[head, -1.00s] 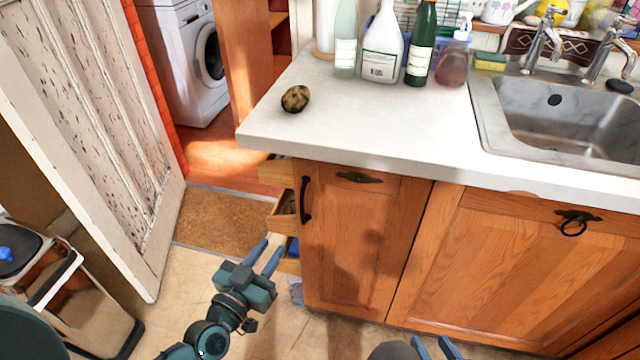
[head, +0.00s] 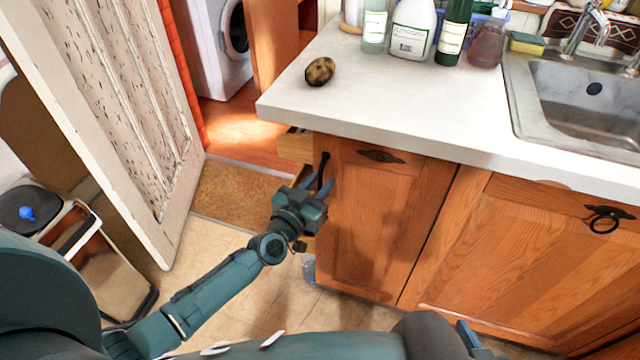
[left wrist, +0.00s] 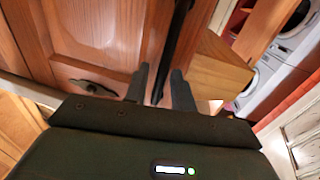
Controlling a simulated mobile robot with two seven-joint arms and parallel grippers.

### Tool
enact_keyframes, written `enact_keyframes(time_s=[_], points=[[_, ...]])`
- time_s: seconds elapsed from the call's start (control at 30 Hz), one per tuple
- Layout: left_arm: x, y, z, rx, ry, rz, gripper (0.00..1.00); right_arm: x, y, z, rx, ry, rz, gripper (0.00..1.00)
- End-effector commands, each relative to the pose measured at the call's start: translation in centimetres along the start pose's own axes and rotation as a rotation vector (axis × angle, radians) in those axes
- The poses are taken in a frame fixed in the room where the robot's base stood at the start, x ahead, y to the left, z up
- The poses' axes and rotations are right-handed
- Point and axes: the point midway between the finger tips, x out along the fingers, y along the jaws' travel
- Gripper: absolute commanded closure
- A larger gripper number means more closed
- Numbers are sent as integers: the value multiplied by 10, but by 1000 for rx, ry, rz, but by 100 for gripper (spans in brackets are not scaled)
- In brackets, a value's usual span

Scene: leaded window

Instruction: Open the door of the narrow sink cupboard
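The narrow sink cupboard door (head: 365,225) is a wood panel left of the wide sink cupboard and looks shut. Its dark upright bar handle (head: 323,163) is at the door's upper left edge; in the left wrist view the handle (left wrist: 178,35) runs down between my fingers. My left gripper (head: 319,184) is open with one finger on each side of the handle's lower part; the left wrist view shows small gaps beside the bar (left wrist: 160,85). My right gripper (head: 472,338) is at the bottom edge, partly cut off, empty, its fingers apart.
The worktop (head: 420,115) overhangs the door, with a potato (head: 320,71) on it. A drawer (head: 296,146) stands out left of the cupboard. The wide cupboard (head: 530,255) with a ring handle is to the right. A white door (head: 110,110) and bin (head: 100,260) are left.

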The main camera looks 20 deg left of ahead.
Motion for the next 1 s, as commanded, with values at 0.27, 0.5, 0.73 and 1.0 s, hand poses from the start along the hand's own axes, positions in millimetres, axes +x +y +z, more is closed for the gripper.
enact_keyframes(time_s=[0.27,0.5,0.73,1.0], points=[[5,0,0,0,-1,0,74,0,1,-1,-1,7,2,64],[5,0,0,0,-1,0,88,0,1,-1,-2,8,3,64],[5,0,0,0,0,0,100,-1,2,-1,-2,6,3,64],[4,0,0,0,-1,0,100,-1,2,-1,-2,4,3,64]])
